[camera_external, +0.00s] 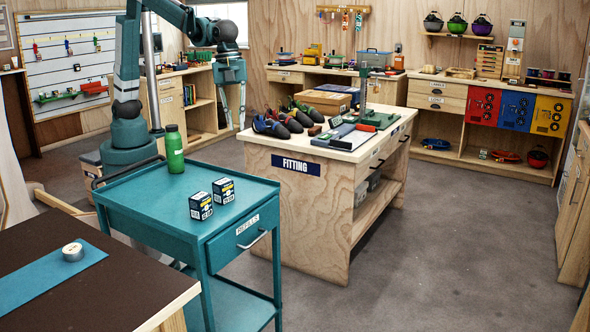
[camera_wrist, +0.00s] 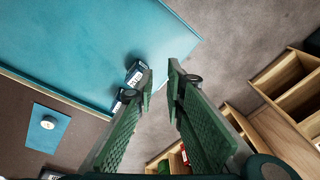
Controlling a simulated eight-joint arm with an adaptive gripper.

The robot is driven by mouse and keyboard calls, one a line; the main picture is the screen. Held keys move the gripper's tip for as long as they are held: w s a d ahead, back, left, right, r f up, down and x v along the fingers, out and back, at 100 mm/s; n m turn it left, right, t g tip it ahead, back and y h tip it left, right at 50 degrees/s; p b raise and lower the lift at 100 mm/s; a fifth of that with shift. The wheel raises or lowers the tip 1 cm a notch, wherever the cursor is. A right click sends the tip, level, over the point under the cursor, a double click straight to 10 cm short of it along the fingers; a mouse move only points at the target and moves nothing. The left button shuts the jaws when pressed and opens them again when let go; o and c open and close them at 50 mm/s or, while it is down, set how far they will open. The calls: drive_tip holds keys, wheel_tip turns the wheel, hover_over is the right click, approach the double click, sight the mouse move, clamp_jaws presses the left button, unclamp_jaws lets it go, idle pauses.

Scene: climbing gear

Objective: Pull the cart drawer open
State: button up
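The teal cart (camera_external: 140,195) stands in the foreground of the external view. My gripper (camera_external: 236,128) hangs in the air behind the cart, fingers pointing down, apart from the drawer. In the wrist view my gripper (camera_wrist: 160,70) is open, with an empty gap between its fingertips. The cart top (camera_wrist: 90,45) shows there at upper left; I cannot make out the drawer handle in that view.
A green bottle (camera_external: 174,148) and two dark boxes (camera_external: 201,205) (camera_external: 223,190) stand on the cart top. The wooden FITTING bench (camera_external: 300,215), with shoes and tools on it, is just behind and right. A dark table (camera_external: 70,270) is at front left. The floor (camera_external: 450,255) at right is clear.

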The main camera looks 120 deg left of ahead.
drive_tip(key=w+d+f+m+g, duration=0.2)
drive_tip(key=w+d+f+m, duration=0.3)
drive_tip(key=w+f, duration=0.6)
drive_tip(key=m+g+p, duration=0.1)
drive_tip(key=m+g, duration=0.1)
approach(258, 238)
drive_tip(key=shift+s+d+r+y, duration=0.1)
drive_tip(key=shift+s+d+y, duration=0.1)
drive_tip(key=shift+d+y, duration=0.15)
drive_tip(key=shift+b+x, duration=0.75)
drive_tip(key=shift+x, duration=3.15)
clamp_jaws()
drive_tip(key=shift+w, duration=0.15)
